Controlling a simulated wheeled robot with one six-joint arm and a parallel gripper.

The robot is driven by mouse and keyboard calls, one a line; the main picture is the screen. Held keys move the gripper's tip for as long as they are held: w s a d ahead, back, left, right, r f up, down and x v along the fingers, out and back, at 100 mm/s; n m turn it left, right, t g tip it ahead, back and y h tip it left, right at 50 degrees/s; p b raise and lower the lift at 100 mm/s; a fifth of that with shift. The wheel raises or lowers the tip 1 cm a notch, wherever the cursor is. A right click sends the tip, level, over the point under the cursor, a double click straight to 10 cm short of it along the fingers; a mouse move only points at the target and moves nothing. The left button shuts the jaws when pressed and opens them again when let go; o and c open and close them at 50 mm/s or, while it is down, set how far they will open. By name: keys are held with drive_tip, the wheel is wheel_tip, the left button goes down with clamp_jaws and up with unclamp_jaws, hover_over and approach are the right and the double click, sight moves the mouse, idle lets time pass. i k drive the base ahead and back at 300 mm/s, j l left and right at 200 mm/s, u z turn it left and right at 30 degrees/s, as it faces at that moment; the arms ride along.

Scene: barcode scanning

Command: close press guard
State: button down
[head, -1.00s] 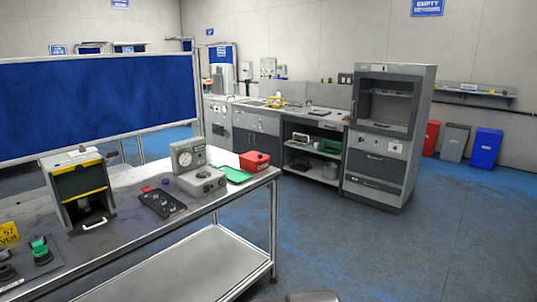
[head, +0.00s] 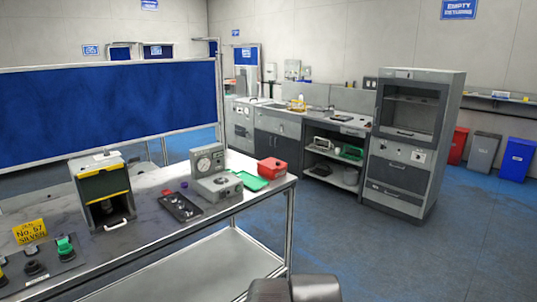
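The small press (head: 101,191) stands on the left part of the grey workbench. It has a grey housing, a dark olive panel across its upper front and a yellow bar below that. Under the bar, the dark inside shows with a round part in it. A white handle (head: 117,225) sits low at the front of the press. I cannot tell exactly how the guard panel is hinged. A grey part of my arm shows at the bottom edge, right of the bench and well apart from the press. My gripper is not in view.
On the workbench (head: 160,232) stand a yellow sign (head: 29,231), a box with green and black buttons (head: 40,265), a dark parts tray (head: 181,207), a dial gauge (head: 208,162), a green tray (head: 249,181) and a red bin (head: 272,171). Floor right of the bench is clear.

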sight(103, 172)
drive_tip(key=j+z, duration=0.1)
drive_tip(key=u, duration=1.3)
drive_tip(key=k+j, duration=0.05)
